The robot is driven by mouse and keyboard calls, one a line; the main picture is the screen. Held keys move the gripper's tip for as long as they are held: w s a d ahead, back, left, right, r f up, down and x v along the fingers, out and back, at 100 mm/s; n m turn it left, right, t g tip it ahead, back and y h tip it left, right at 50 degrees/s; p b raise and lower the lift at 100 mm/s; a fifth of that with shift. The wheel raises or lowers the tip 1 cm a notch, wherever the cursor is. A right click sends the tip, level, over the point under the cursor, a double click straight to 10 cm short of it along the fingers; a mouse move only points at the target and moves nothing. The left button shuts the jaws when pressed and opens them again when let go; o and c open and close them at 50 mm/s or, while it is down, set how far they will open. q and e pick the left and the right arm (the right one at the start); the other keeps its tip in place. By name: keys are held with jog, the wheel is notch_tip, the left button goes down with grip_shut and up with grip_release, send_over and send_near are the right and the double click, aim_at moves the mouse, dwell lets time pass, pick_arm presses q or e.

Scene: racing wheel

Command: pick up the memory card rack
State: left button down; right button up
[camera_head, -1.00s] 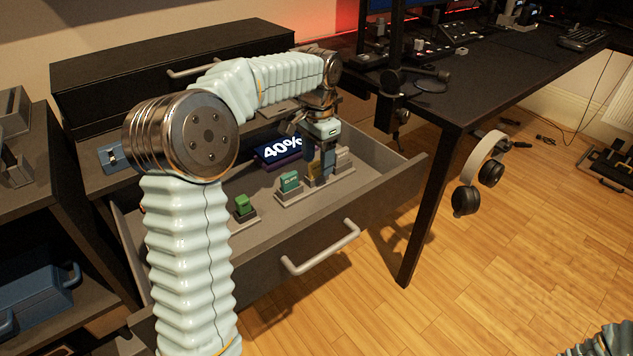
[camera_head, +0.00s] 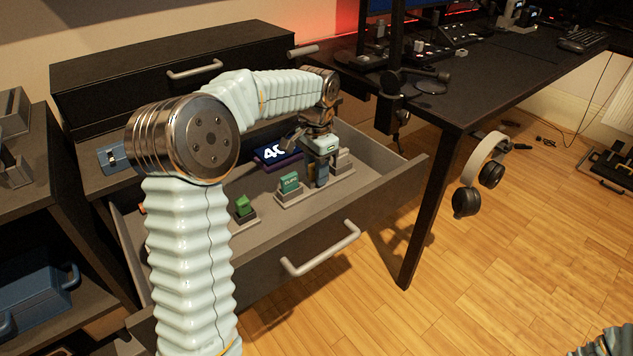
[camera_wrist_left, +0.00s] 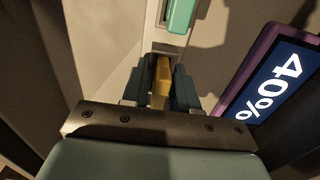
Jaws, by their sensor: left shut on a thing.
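The memory card rack (camera_head: 335,182) stands in the open drawer, a pale low base with upright cards in it. A teal card (camera_head: 290,182) stands at its left end and also shows in the left wrist view (camera_wrist_left: 180,15). My left gripper (camera_head: 318,180) points down over the rack's middle. In the left wrist view its fingers (camera_wrist_left: 160,88) are closed around a yellow card (camera_wrist_left: 162,80) standing in the rack. Whether they also press on the rack's base cannot be told. The gripper hides part of the rack in the head view.
A small holder with a green card (camera_head: 244,206) stands left of the rack. A "40%" sign (camera_head: 272,155) lies behind it. The drawer front (camera_head: 385,200) with its handle (camera_head: 322,250) stands nearby. The desk (camera_head: 480,80) and hanging headphones (camera_head: 480,175) are to the right.

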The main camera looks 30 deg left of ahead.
pick_arm(q)
jog(key=shift+r, duration=0.2)
jog(key=shift+r, duration=0.65)
jog(key=s+r, duration=1.1)
jog(key=s, duration=0.3)
jog(key=shift+d+r, duration=0.2)
jog(key=shift+d, duration=0.2)
